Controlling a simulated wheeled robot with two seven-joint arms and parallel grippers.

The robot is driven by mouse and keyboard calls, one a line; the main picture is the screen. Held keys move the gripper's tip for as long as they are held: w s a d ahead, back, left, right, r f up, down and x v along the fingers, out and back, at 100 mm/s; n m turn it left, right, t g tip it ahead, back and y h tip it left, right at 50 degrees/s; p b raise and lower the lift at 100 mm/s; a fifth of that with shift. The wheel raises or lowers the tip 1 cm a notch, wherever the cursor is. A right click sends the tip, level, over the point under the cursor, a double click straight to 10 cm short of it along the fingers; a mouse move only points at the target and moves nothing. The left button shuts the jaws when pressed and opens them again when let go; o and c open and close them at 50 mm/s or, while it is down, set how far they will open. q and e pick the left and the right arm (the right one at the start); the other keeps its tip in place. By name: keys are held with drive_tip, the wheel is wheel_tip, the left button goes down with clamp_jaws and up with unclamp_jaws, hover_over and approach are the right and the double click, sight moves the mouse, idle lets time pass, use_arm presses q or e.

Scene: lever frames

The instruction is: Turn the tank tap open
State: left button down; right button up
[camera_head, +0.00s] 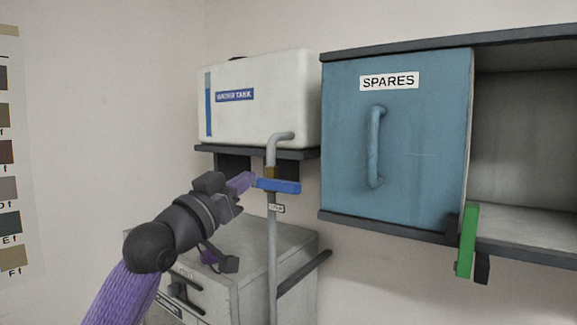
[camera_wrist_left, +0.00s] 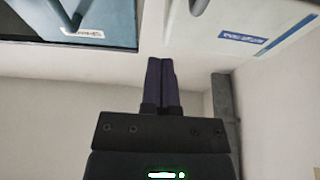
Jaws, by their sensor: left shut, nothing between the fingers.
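The white water tank (camera_head: 262,100) sits on a dark wall shelf, with a grey pipe (camera_head: 272,255) running down below it. The tap's blue lever (camera_head: 280,187) lies roughly level across the pipe, under a small brass part (camera_head: 271,172). My left gripper (camera_head: 248,179) is shut and empty, its purple fingertips at the left end of the blue lever. I cannot tell whether they touch it. In the left wrist view the shut fingers (camera_wrist_left: 161,68) point up the picture, and the tank (camera_wrist_left: 245,30) shows at the upper right. The lever is not seen there. My right gripper is out of view.
A blue cabinet door (camera_head: 415,150) marked SPARES is right of the pipe, with an open compartment (camera_head: 525,140) beside it. A green handle (camera_head: 467,240) hangs at its lower edge. A grey cabinet (camera_head: 225,265) stands below the tank. A colour chart (camera_head: 12,150) is at the left.

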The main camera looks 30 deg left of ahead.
use_arm(q)
drive_tip(key=shift+s+a, duration=0.1)
drive_tip(key=shift+s, duration=0.15)
wheel_tip(320, 180, up, 4)
drive_tip(key=f+p, duration=0.1)
drive_tip(key=p, duration=0.5)
hover_over(275, 185)
drive_tip(key=s, duration=0.2)
drive_tip(key=f, duration=0.2)
drive_tip(key=w+d+f, duration=0.1)
drive_tip(key=f, duration=0.1)
drive_tip(key=shift+w, duration=0.1)
